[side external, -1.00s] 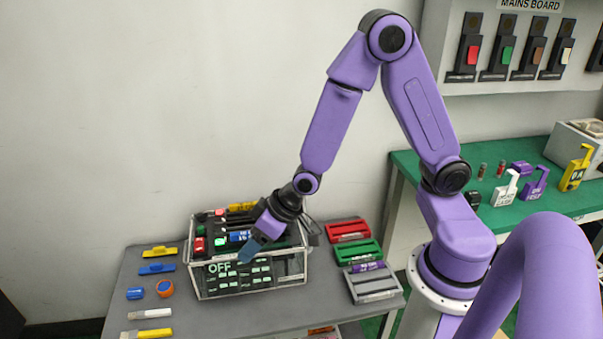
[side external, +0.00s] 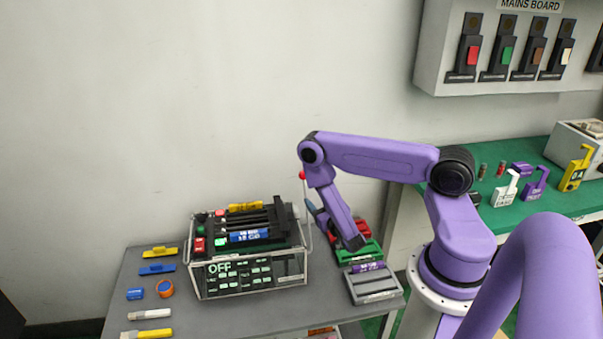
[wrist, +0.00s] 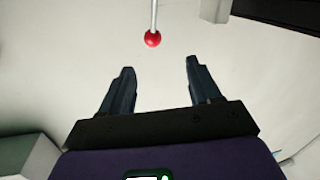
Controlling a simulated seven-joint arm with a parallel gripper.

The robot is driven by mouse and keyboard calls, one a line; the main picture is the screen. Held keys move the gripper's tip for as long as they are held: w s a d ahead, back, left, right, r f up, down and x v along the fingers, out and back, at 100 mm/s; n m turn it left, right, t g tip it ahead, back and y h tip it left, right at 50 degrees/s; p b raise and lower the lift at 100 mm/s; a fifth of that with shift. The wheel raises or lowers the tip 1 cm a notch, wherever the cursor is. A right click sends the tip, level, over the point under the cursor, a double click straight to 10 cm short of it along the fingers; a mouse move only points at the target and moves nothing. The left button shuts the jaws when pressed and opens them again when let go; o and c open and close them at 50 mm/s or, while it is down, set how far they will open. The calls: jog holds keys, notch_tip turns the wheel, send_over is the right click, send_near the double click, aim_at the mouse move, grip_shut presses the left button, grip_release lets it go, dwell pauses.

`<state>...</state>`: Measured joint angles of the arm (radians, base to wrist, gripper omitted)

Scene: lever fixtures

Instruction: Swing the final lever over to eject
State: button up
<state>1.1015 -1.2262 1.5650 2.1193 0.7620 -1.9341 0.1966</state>
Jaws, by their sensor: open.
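A lever with a red ball knob (side external: 302,175) on a thin pale rod stands nearly upright at the right end of the black-topped machine (side external: 250,276). Its lower end is hidden or too small to make out. The knob also shows in the wrist view (wrist: 152,39), just beyond and between my fingertips, apart from them. My gripper (wrist: 157,65) is open and empty. In the side view its bluish fingers (side external: 311,207) show beside the rod, right of the machine; the rest is largely hidden behind my arm. The machine's front panel reads OFF.
Green (side external: 359,252) and grey (side external: 374,285) holders lie right of the machine, close under my arm. A blue cylinder (side external: 250,236) lies on the machine's top. Tape (side external: 165,288) and small tools lie at the table's left. The space above the machine is clear.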

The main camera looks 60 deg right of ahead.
aim_at(302, 172)
jog(key=shift+h, duration=0.3)
jog(key=shift+s+d+r+x, duration=0.1)
jog(key=shift+d+x, duration=0.05)
jog(key=shift+x, duration=2.65)
jog(key=shift+s+d+r+x, duration=0.1)
jog(key=shift+d+x, duration=0.05)
jog(key=shift+x, duration=2.7)
jog(key=shift+s+d+x, duration=0.1)
jog(key=shift+x, duration=2.7)
grip_shut()
jog(key=shift+s+a+r+n+t+h, duration=0.1)
jog(key=shift+s+a+r+t+h, duration=0.1)
jog(key=shift+s+a+r+t, duration=0.4)
jog(key=shift+s+a+r+n+t+h, duration=0.1)
jog(key=shift+s+a+r+t+h, duration=0.25)
jog(key=shift+s+a, duration=0.45)
jog(key=shift+s+a+r+n+t+h, duration=0.1)
jog(key=shift+s+a+r+t, duration=0.25)
jog(key=shift+s+a+r, duration=0.25)
jog(key=shift+s+a, duration=0.1)
grip_release()
